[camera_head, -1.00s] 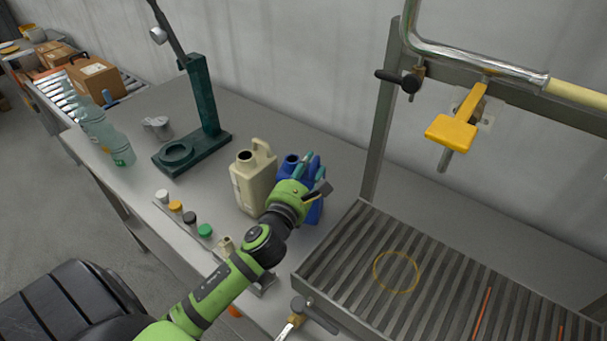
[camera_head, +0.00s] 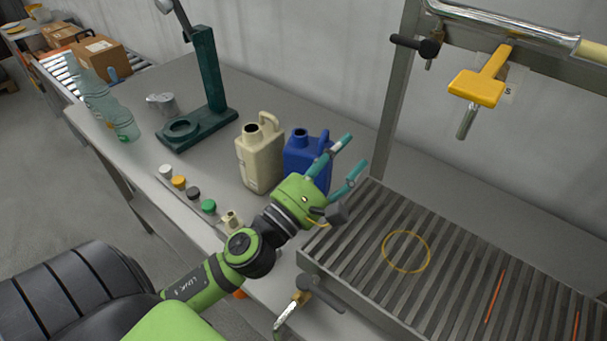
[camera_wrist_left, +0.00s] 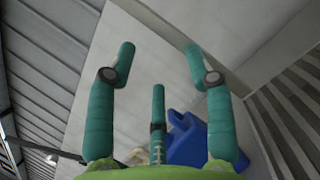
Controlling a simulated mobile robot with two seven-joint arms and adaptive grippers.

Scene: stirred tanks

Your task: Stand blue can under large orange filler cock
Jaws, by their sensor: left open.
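The blue can (camera_head: 301,152) stands upright on the grey bench beside a beige can; its lower right part is hidden by my gripper. The large orange filler cock (camera_head: 477,88) hangs from the frame at upper right, its spout pointing down. My left gripper (camera_head: 353,154) is open and empty, with its teal fingers spread, just right of the blue can in the head view. In the left wrist view the blue can (camera_wrist_left: 188,145) shows low between and behind the fingers. I cannot tell whether a finger touches it. My right gripper is not in view.
A slatted grate (camera_head: 450,290) with a yellow ring (camera_head: 406,251) lies below the cock. The beige can (camera_head: 260,160) is close left of the blue one. Small caps, a green stand (camera_head: 205,90) and a clear bottle (camera_head: 122,122) stand further left. A black-handled valve (camera_head: 418,45) hangs beside the cock.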

